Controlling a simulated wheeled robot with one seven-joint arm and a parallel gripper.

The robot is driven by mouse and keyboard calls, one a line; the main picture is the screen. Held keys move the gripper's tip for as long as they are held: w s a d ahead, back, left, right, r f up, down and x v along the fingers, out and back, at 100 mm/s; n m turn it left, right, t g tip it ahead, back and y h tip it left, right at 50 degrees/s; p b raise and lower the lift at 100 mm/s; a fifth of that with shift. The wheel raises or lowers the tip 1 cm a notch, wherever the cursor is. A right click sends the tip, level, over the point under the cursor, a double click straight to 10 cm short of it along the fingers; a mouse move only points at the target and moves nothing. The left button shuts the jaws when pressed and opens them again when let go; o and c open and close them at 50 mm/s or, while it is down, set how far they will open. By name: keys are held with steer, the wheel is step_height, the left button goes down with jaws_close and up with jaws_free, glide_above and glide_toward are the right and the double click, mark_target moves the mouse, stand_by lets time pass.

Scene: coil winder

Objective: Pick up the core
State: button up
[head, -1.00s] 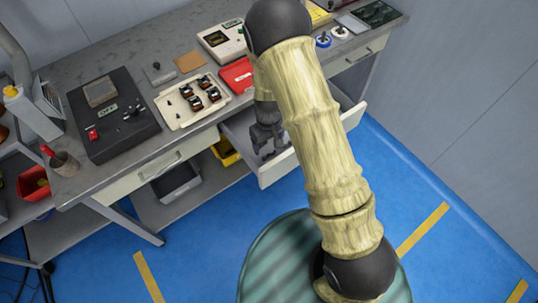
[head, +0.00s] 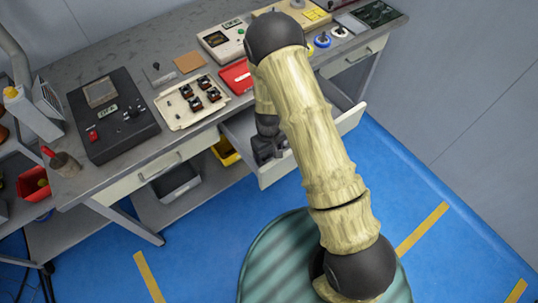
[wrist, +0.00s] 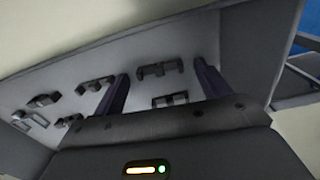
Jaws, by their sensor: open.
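Several dark grey, E-shaped cores lie on the pale floor of the open drawer (head: 335,125). In the wrist view one core (wrist: 160,70) lies between the lines of my two fingers, and another core (wrist: 170,100) lies nearer, partly hidden by my gripper's body. More cores (wrist: 95,85) lie left of the fingers. My gripper (wrist: 161,68) is open and empty, pointing down into the drawer. In the head view my gripper (head: 268,152) is at the drawer, and my arm hides much of the drawer's inside. I cannot tell the exact height above the cores.
The drawer's walls (wrist: 245,50) stand close around my gripper. On the bench above are a cream tray (head: 175,122) with several wound parts, a red box (head: 237,75) and a dark machine (head: 110,120). A yellow bin (head: 226,152) sits below.

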mark_target(269, 153)
steer(key=shift+s+d, duration=0.1)
steer(key=c, duration=1.1)
step_height(269, 153, up, 10)
steer(key=shift+r, duration=0.1)
stand_by(0.3)
